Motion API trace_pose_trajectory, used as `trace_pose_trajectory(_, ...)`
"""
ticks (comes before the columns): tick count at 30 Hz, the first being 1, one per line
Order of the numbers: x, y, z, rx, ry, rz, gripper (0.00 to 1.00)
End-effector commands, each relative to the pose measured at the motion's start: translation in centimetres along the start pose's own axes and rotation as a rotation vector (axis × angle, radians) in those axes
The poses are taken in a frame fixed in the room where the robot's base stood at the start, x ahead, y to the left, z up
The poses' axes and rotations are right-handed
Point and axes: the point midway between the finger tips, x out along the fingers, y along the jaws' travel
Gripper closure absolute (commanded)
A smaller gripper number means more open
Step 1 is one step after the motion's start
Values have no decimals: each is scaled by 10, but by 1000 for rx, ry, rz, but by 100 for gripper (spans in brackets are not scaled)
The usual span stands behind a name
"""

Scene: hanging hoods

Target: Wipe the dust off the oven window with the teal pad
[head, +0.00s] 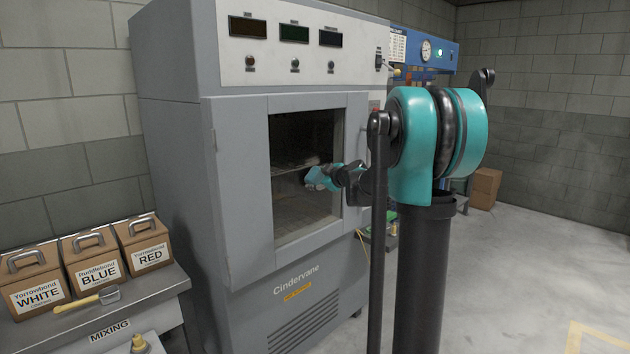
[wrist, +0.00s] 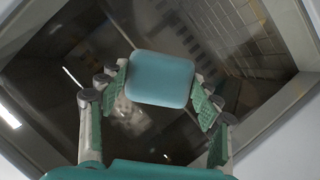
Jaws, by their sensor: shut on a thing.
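The oven (head: 180,110) is a tall grey cabinet with a dark window (head: 300,205) in its door. The window looks hazy, with a paler, dusty lower part in the head view. In the wrist view the window glass (wrist: 262,52) fills most of the picture, with reflections in it. My gripper (head: 318,180) is in front of the window, near its middle right. In the wrist view the teal pad (wrist: 161,79) sits between the fingers of my gripper (wrist: 160,95), which is shut on it. I cannot tell whether the pad touches the glass.
A blue machine (head: 425,50) stands behind the oven. The floor (head: 530,260) at the right is mostly clear.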

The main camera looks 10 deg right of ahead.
Motion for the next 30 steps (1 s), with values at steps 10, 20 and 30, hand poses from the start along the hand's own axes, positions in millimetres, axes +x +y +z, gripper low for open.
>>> trace_pose_trajectory(10, 8, 21, 15, 1, -1, 1, 59)
trace_pose_trajectory(20, 12, 31, 22, 2, 0, 1, 59)
trace_pose_trajectory(30, 16, 51, 38, 1, -1, 1, 59)
